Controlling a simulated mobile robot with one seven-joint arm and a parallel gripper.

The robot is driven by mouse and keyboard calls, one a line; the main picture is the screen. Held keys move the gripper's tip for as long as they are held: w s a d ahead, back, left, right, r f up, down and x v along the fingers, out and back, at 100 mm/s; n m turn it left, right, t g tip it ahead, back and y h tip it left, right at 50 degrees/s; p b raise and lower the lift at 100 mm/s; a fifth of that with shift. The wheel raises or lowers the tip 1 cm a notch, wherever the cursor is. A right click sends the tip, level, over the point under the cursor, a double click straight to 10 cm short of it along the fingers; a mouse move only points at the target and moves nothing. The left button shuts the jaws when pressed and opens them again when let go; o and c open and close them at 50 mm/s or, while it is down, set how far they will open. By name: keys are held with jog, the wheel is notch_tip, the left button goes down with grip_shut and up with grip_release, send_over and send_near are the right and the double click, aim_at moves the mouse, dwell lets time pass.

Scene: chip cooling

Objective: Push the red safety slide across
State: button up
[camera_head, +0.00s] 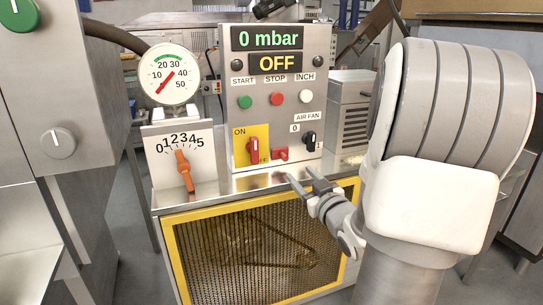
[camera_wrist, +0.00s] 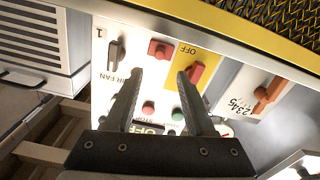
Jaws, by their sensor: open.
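The red safety slide (camera_head: 280,154) is a small red block low on the grey control panel (camera_head: 322,60), between the red rotary switch (camera_head: 253,150) on its yellow plate and the black air fan knob (camera_head: 309,141). In the wrist view, which is upside down, the slide (camera_wrist: 161,49) shows just beyond and between the fingertips. My gripper (camera_head: 302,177) is open and empty, in front of the panel and a little below and right of the slide in the head view. It looks apart from the slide. The fingers (camera_wrist: 160,76) hide parts of the panel behind them.
A metal ledge (camera_head: 240,184) lies below the panel, above a yellow-framed mesh guard (camera_head: 172,254). A dial plate with an orange lever (camera_head: 184,170) and a round gauge (camera_head: 169,74) stand to the left. A vented grey cabinet (camera_head: 350,105) stands right. The panel displays read "0 mbar" and "OFF".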

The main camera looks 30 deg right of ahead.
aim_at(286, 160)
jog(key=x, duration=1)
grip_shut()
jog(key=shift+a, duration=0.1)
dwell(1.1)
